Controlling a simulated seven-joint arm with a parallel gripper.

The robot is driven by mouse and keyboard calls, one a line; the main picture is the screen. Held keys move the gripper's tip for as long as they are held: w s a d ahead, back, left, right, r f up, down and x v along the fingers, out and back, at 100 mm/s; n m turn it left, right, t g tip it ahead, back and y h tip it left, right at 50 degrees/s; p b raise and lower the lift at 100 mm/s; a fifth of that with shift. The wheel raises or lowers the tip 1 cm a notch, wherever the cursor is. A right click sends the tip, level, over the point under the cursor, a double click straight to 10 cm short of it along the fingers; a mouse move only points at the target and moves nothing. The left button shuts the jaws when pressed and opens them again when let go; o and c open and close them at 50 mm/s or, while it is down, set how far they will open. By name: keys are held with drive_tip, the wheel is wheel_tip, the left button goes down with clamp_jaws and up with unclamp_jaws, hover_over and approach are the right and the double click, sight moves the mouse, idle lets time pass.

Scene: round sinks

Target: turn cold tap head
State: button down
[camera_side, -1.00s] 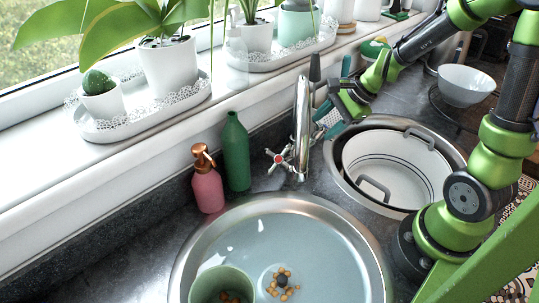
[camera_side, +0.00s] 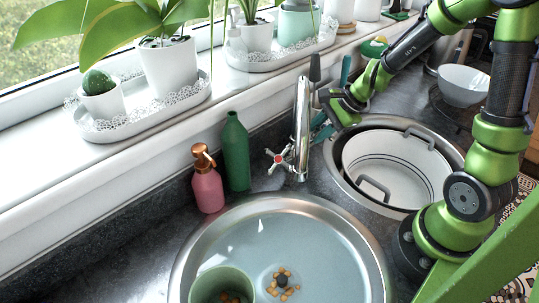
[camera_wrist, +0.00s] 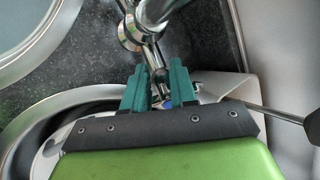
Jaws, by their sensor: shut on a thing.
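The chrome faucet (camera_side: 302,125) stands upright between the two round sinks. Its left cross-shaped tap head with a red centre (camera_side: 279,157) is in plain view. The cold tap head (camera_wrist: 168,103) shows a bit of its blue centre between my finger pads in the wrist view; most of it is hidden by the gripper. My gripper (camera_wrist: 159,77) has its teal fingers shut on it, one to each side. In the side view my gripper (camera_side: 320,126) is right of the faucet, with the cold tap head hidden behind it and the spout.
A sink (camera_side: 180,262) with water, a green cup and orange bits lies in front. The right sink holds a white pot (camera_side: 400,160). A green bottle (camera_side: 237,150) and pink soap bottle (camera_side: 207,186) stand left of the faucet. Dark-handled tools stand behind it.

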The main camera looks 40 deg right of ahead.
drive_tip(key=shift+s, duration=0.1)
drive_tip(key=shift+s+f+n+t+y, duration=0.15)
drive_tip(key=shift+s+n+t+y, duration=0.1)
drive_tip(key=shift+n, duration=0.85)
drive_tip(key=shift+s+f+n+t+y, duration=0.15)
drive_tip(key=shift+n+t, duration=0.1)
drive_tip(key=shift+n, duration=0.85)
drive_tip(key=c, duration=0.9)
unclamp_jaws()
drive_tip(key=shift+c, duration=0.2)
drive_tip(key=shift+d+r, duration=0.1)
drive_tip(key=v, duration=1.6)
drive_tip(key=shift+s+r, duration=0.25)
drive_tip(key=shift+s, duration=0.1)
drive_tip(key=shift+d, duration=0.15)
